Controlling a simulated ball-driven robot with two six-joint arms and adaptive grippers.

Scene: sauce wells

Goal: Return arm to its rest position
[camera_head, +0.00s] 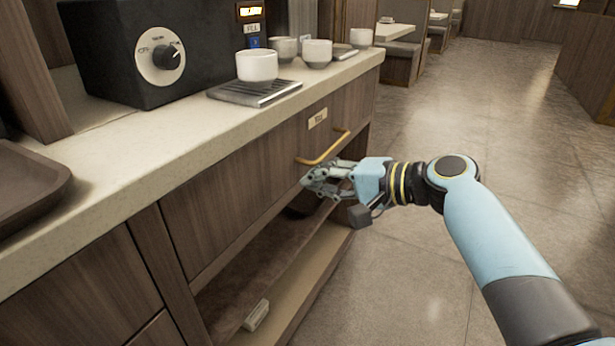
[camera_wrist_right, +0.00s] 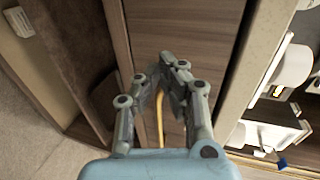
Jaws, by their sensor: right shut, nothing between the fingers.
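My right gripper (camera_head: 318,184) is in front of the wooden drawer (camera_head: 240,180) under the counter, just below and beside its brass handle (camera_head: 325,152). In the right wrist view the fingers of my right gripper (camera_wrist_right: 172,64) come together at the tips with nothing held. The brass handle (camera_wrist_right: 160,118) shows between the finger links there, beyond them; I cannot tell whether they touch it. My right arm (camera_head: 490,235) stretches in from the lower right. My left gripper is in neither view.
The pale counter (camera_head: 130,160) holds a black dispenser (camera_head: 150,50), a white cup (camera_head: 257,65) on a drip grate (camera_head: 255,92), several more cups and a brown tray (camera_head: 25,185). Below the drawer is an open shelf with a small pale box (camera_head: 256,315). Open floor (camera_head: 470,130) lies right.

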